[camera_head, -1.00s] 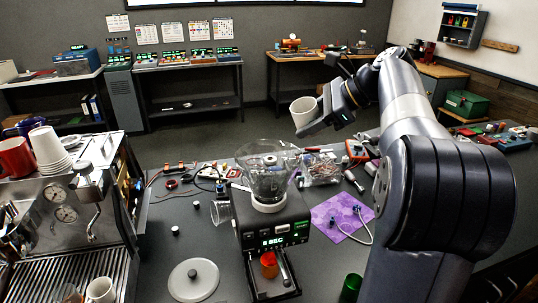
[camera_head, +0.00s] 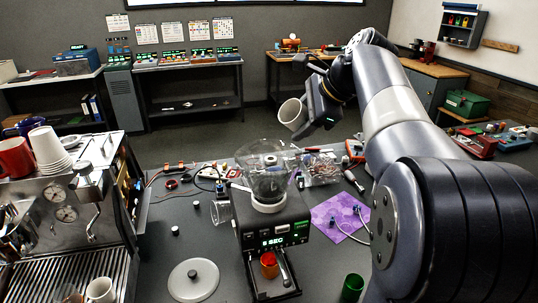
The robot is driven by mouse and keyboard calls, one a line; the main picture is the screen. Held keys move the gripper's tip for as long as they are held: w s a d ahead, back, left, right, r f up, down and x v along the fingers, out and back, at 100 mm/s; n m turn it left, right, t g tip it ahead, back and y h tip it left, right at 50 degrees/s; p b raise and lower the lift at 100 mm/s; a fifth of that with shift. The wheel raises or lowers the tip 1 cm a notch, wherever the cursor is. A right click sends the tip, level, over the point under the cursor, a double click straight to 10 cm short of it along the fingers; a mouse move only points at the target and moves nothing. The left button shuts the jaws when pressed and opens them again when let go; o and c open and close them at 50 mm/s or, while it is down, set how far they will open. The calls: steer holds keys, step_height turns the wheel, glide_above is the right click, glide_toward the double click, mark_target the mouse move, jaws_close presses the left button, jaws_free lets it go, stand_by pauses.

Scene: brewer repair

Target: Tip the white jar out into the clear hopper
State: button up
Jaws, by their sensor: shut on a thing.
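The white jar (camera_head: 291,114) is held in my gripper (camera_head: 309,113), up in the air to the right of and above the clear hopper. The jar is tilted, with its mouth facing up and to the left; its contents cannot be made out. The gripper is shut on the jar. The clear hopper (camera_head: 266,184) sits on top of the black grinder (camera_head: 275,231) and is open at the top. A dark round part shows in the hopper's upper middle.
A chrome espresso machine (camera_head: 62,214) with cups on top stands at the left. A round white lid (camera_head: 193,282) lies left of the grinder. Loose wires and parts lie behind.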

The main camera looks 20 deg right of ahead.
mark_target(290, 124)
steer(key=shift+r+n+h, duration=0.3)
steer(key=shift+r+h, duration=0.05)
steer(key=shift+h, duration=0.25)
stand_by(0.3)
steer(key=shift+f+n+t+h, duration=0.3)
steer(key=shift+f+h, duration=0.05)
steer(key=shift+h, duration=0.35)
stand_by(0.4)
steer(key=shift+a+r+n+h, duration=0.15)
steer(key=shift+r+n+h, duration=0.2)
steer(key=shift+h, duration=0.25)
stand_by(0.5)
steer(key=shift+t, duration=0.3)
steer(key=shift+s+a+f+b, duration=0.1)
steer(key=shift+a+f+b, duration=0.05)
steer(key=shift+a+b, duration=0.15)
steer(key=shift+s+a+f+n+h+b, duration=0.1)
steer(key=shift+a+f+n+h+b, duration=0.05)
steer(key=shift+a+h+b, duration=0.2)
steer(key=shift+s+a+f+n+h+b, duration=0.1)
steer(key=shift+a+h+b, duration=0.15)
steer(key=shift+h+b, duration=0.15)
steer(key=shift+a+r+n+t+h+b, duration=0.15)
steer(key=shift+r+n+t+h+b, duration=0.2)
steer(key=shift+t+h+b, duration=0.25)
steer(key=shift+s+a+f+n+h+b, duration=0.2)
steer(key=shift+f+h+b, duration=0.35)
steer(key=shift+b, duration=0.95)
